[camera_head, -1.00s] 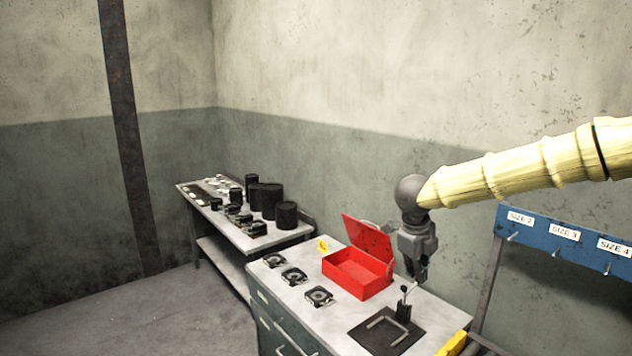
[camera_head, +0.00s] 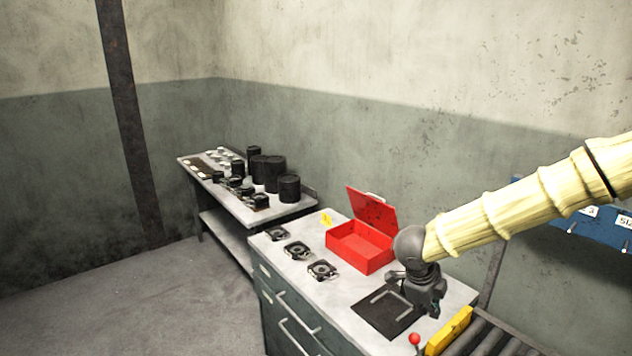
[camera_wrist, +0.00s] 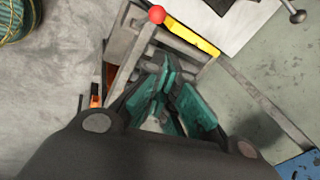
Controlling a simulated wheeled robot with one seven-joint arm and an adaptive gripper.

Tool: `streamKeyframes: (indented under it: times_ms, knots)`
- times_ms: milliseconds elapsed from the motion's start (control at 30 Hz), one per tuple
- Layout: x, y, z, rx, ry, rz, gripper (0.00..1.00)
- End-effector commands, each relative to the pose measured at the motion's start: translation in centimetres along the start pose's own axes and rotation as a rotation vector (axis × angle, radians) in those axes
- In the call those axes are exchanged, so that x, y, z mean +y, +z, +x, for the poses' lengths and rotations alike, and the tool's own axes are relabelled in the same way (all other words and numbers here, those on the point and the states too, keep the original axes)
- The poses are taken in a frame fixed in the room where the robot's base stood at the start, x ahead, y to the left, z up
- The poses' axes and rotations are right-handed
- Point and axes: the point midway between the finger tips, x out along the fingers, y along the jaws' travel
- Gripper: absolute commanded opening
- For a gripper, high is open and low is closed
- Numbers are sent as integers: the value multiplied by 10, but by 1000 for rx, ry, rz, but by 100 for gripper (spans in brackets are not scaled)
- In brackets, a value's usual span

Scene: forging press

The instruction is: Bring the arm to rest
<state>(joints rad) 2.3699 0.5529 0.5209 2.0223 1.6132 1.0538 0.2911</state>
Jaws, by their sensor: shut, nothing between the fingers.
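My gripper (camera_head: 430,308) hangs at the end of my pale yellow arm, at the right end of the grey workbench (camera_head: 345,290) in the head view. It is in front of and to the right of the open red box (camera_head: 360,248). It partly hides the dark square plate (camera_head: 385,312) on the bench top. In the wrist view my gripper (camera_wrist: 168,88) shows its teal finger pads close together, with nothing held. Whether the fingers touch the bench cannot be told.
A red knob (camera_head: 414,338) and a yellow block (camera_head: 450,330) stand near the bench's right end, beside a roller rack (camera_head: 495,338). A blue size-label board (camera_head: 590,225) is on the right. A second table (camera_head: 240,208) holds dark cylinders. Floor at left is clear.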

Motion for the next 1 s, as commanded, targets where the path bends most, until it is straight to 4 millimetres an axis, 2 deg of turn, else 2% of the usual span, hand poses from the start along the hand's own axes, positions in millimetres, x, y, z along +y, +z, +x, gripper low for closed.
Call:
streamKeyframes:
  times_ms: [33,167,267,400,500,567,700,1000]
  knots:
    - [10,1,19,14,-15,-48,0]
    - [29,9,72,46,-62,-200,0]
    - [51,16,126,70,-100,-368,0]
    - [97,16,196,75,-142,-643,0]
    - [139,5,232,59,-162,-839,0]
    - [166,-3,251,42,-167,-955,0]
    - [240,-30,282,-18,-168,-1226,0]
    - [402,-102,327,-237,-76,-1788,0]
